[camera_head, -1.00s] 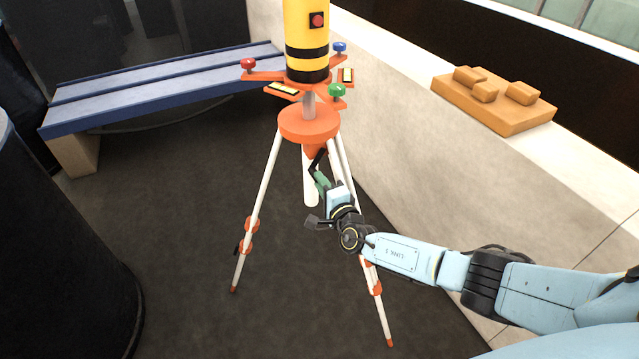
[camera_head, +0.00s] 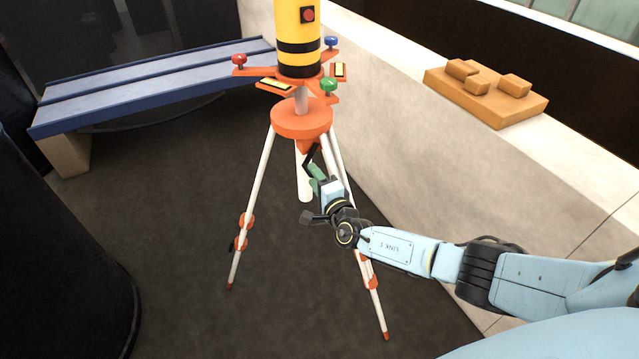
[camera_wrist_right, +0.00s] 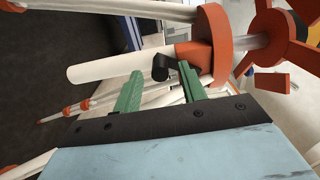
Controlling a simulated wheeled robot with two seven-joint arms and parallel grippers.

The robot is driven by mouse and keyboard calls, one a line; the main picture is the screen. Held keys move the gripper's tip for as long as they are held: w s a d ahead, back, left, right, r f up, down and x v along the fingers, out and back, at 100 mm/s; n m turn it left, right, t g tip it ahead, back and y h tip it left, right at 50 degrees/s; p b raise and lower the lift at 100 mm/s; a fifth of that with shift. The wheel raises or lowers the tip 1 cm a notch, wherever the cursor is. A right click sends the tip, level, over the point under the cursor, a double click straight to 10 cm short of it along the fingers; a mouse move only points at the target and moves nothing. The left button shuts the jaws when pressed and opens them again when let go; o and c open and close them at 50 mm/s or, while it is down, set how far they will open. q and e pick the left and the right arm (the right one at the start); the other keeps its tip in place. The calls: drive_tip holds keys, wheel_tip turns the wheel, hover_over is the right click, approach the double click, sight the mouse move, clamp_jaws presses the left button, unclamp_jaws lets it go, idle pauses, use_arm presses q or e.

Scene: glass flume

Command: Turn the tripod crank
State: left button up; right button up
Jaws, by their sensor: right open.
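The tripod (camera_head: 301,118) has an orange head, white legs and orange clamps, and stands upright on the dark floor. A black crank (camera_head: 308,158) hangs under its head. In the right wrist view the crank's dark end (camera_wrist_right: 160,68) shows just beyond and between the green fingertips. My right gripper (camera_head: 315,174) is open beside the crank, below the tripod head; in the wrist view its two fingers (camera_wrist_right: 160,78) are apart with nothing clamped between them. Whether a finger touches the crank I cannot tell. My left gripper is not in view.
A yellow and black instrument (camera_head: 298,40) with coloured knobs sits on the tripod. A blue bench (camera_head: 150,85) stands behind left. A pale wall (camera_head: 420,130) runs close on the right, with an orange block (camera_head: 485,95) on it. A dark cylinder (camera_head: 60,240) stands at left. Floor left of the tripod is clear.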

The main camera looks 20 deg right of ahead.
drive_tip(key=s+p, duration=0.2)
drive_tip(key=s, duration=1.1)
drive_tip(key=shift+s+d, duration=0.15)
drive_tip(key=shift+d, duration=0.2)
drive_tip(key=shift+f, duration=0.1)
drive_tip(key=s+d+f+m+g+h+b, duration=0.1)
drive_tip(key=s+d+f+m+g+b, duration=0.3)
drive_tip(key=f+m, duration=0.6)
drive_tip(key=s+f+m+g+h+b, duration=0.1)
drive_tip(key=s+f+m+g+h, duration=0.15)
drive_tip(key=s+f+m, duration=0.65)
drive_tip(key=s+d+f+m+g+h+b, duration=0.1)
drive_tip(key=s+d+f+m+g+b, duration=0.2)
drive_tip(key=f+m, duration=0.7)
drive_tip(key=s+a+f+m+g+y+b, duration=0.1)
drive_tip(key=s+a+f+m+g+b, duration=0.1)
drive_tip(key=s+f+m, duration=0.8)
drive_tip(key=s+a+f+m+g+y+b, duration=0.2)
drive_tip(key=s+a+f+m+g, duration=0.3)
drive_tip(key=s+f+m, duration=0.5)
drive_tip(key=s+a+m+b, duration=0.1)
drive_tip(key=s+m, duration=0.2)
drive_tip(key=s, duration=0.5)
drive_tip(key=shift+a+m, duration=0.25)
drive_tip(key=shift+m, duration=0.05)
drive_tip(key=shift+g+y, duration=0.25)
